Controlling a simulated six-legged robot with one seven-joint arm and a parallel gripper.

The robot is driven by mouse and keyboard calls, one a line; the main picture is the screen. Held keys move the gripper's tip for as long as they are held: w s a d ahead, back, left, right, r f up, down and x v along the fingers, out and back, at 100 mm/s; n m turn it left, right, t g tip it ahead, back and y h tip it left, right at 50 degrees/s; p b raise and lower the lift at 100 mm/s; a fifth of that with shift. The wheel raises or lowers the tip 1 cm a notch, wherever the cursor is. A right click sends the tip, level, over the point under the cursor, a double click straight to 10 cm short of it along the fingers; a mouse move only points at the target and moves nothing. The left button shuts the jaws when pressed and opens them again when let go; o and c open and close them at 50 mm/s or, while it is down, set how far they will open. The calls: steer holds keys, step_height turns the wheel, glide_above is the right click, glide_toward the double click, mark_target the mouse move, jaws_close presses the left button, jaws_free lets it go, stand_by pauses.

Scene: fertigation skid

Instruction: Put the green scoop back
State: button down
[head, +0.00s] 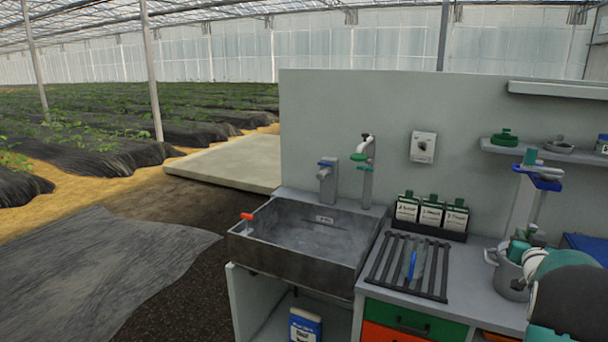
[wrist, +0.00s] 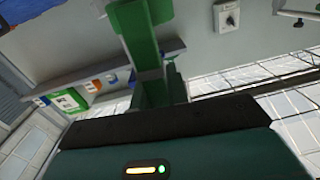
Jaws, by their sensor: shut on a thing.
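The green scoop (wrist: 147,55) shows in the wrist view as a green piece standing out past the dark front of my gripper. My gripper is shut on it; the fingertips themselves are hard to make out. In the head view my gripper (head: 519,248) is small and partly hidden by my own arm at the lower right. It appears close to the grey pot (head: 509,279) on the counter. I cannot tell the scoop clearly from the gripper there, nor whether it touches the pot.
A slatted rack (head: 391,272) with a blue item lies left of the pot. Labelled bottles (head: 431,212) stand behind it. A stand with a blue part (head: 546,182) rises behind my arm. A wall shelf (head: 538,152) holds small items. The sink (head: 310,237) is farther left.

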steer(key=w+a+f+n+t+y, duration=0.1)
steer(key=w+a+f+y, duration=0.1)
steer(key=a+f, duration=0.5)
steer(key=w+a+f+n+y, duration=0.15)
steer(key=a+f, duration=0.25)
steer(key=a, duration=0.7)
steer(key=w+a+f+n+t+y, duration=0.1)
steer(key=w+a+f+y, duration=0.15)
steer(key=a+f, duration=0.4)
steer(key=s+a+f, duration=0.3)
steer(key=a, duration=0.5)
steer(key=s+a+f+n+y, duration=0.1)
steer(key=s+a+f, duration=0.2)
steer(key=a, duration=0.4)
steer(key=s+a+f+n+y, duration=0.1)
steer(key=s+a+f, duration=0.2)
steer(key=a, duration=0.5)
steer(key=shift+a+f, duration=0.35)
steer(key=shift+f, duration=0.2)
